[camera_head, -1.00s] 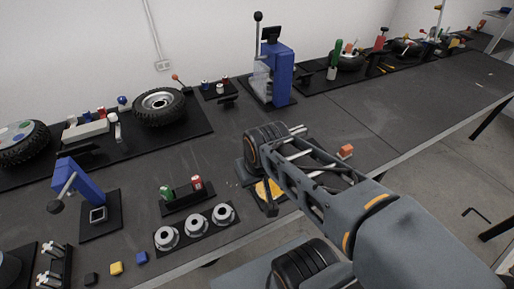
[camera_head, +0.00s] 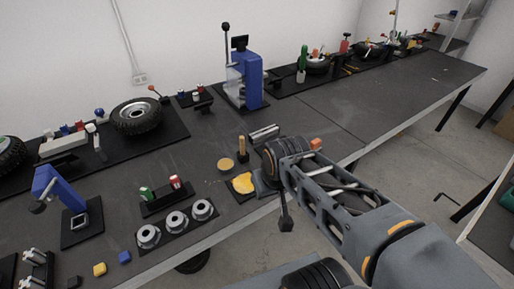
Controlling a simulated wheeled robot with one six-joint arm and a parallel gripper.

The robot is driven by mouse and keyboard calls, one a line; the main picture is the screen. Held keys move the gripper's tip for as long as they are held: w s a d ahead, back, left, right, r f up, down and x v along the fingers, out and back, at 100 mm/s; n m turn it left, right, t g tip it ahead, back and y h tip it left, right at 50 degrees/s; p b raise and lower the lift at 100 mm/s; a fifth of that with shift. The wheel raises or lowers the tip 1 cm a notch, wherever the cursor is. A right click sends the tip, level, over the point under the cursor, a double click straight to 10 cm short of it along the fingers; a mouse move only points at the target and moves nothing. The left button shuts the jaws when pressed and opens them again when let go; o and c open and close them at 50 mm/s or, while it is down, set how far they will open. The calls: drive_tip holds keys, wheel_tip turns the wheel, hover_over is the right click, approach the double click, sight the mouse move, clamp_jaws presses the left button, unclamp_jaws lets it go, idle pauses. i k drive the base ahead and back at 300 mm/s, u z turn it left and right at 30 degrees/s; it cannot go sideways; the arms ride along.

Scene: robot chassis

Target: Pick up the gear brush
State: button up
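I cannot tell for sure which thing is the gear brush. A small upright thing with a yellow-tan handle (camera_head: 242,148) stands on the workbench, just left of my arm. No held object shows.
A holder with a green can and a red can (camera_head: 166,194) stands left, behind three metal rings (camera_head: 175,222). A blue press (camera_head: 243,80) and a tyre (camera_head: 137,115) stand farther back. A small orange block (camera_head: 316,144) sits right of my wrist. The bench's right stretch (camera_head: 400,90) is mostly clear.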

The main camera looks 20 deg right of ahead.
sight(243, 150)
drive_tip(key=z, duration=0.05)
drive_tip(key=i, duration=0.5)
drive_tip(key=u, duration=3.3)
drive_tip(key=k, duration=1)
drive_tip(key=z, duration=1.35)
